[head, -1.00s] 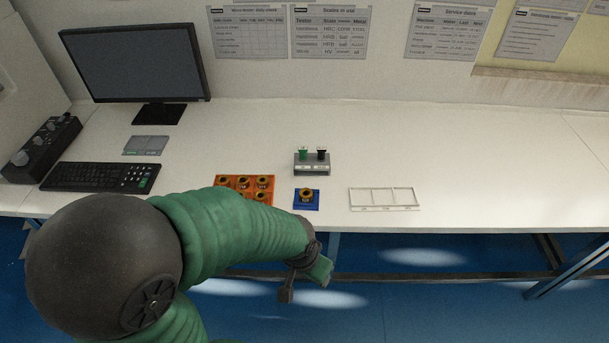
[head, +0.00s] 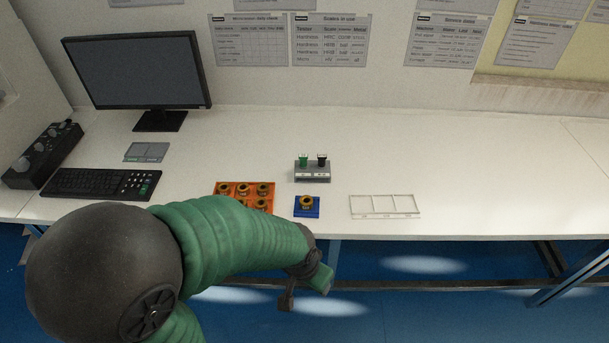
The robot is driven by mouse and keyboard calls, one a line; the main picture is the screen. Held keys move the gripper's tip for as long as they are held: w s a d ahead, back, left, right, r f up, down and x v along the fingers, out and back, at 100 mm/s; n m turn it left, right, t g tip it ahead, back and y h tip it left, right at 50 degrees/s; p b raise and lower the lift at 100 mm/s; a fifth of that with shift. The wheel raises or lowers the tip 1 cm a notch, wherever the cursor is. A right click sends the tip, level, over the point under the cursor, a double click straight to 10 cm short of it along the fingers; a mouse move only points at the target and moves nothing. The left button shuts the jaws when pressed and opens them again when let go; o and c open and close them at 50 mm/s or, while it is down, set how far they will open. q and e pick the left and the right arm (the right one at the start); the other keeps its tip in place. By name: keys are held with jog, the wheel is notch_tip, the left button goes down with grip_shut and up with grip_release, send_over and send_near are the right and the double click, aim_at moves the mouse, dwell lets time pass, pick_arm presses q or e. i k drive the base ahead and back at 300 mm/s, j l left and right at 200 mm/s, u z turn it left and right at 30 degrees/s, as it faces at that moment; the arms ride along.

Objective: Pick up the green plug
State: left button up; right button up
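The small green plug (head: 303,159) stands upright in the left place of a grey holder block (head: 312,175) on the white table. A black plug (head: 322,159) stands beside it on the right in the same holder. My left gripper (head: 306,298) is in front of the table's front edge, below and well short of the plug, touching nothing on the table. My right gripper is not in view.
An orange tray (head: 222,188) with several brass pieces lies by my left arm. A blue block (head: 307,212) with one brass piece is in front of the holder. A pale three-part tray (head: 384,206) lies to the right. Keyboard (head: 98,183) and monitor (head: 138,68) stand left.

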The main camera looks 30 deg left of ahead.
aim_at(303, 157)
jog(key=j+u, duration=0.2)
jog(key=j, duration=0.15)
jog(key=i+j+u, duration=0.15)
jog(key=j, duration=0.2)
jog(key=j+u, duration=0.2)
jog(key=i+j+z, duration=0.65)
jog(key=j+z, duration=0.15)
jog(key=j, duration=0.15)
jog(key=z, duration=0.8)
